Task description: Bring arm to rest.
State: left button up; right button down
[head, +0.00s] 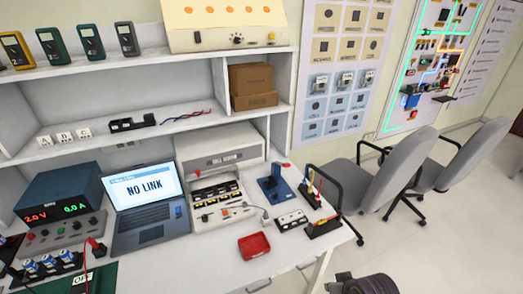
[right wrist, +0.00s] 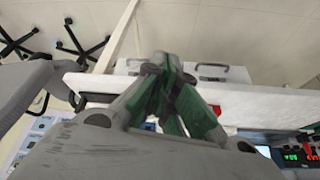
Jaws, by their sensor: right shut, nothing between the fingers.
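My right gripper (right wrist: 165,72) shows in the right wrist view, its grey and green fingers drawn together with nothing between them. Behind it are the white bench edge and part of the floor. The gripper appears near the bench's front edge; I cannot tell the exact gap. In the head view its fingers are not seen; only a dark rounded piece, probably of my own arm, shows at the bottom right. My left gripper is in neither view.
The white bench holds a laptop (head: 148,205) reading NO LINK, a power supply (head: 58,195), a red tray (head: 254,246) and a blue fixture (head: 273,186). Grey chairs (head: 385,172) stand to the right. The floor (head: 440,250) in front of them is clear.

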jog(key=s+d+f+g+h, duration=0.1)
jog(key=s+f, duration=0.1)
jog(key=f, duration=1.4)
jog(key=s+d+f+g, duration=0.1)
jog(key=s+f, duration=0.2)
jog(key=f, duration=1.3)
jog(key=s+d+f, duration=0.2)
jog(key=s+f, duration=0.8)
jog(key=s, duration=0.1)
jog(key=s+d+f+g, duration=0.1)
jog(key=s+f, duration=0.9)
jog(key=s, duration=0.1)
jog(key=shift+d+n, duration=0.4)
jog(key=shift+s, duration=0.1)
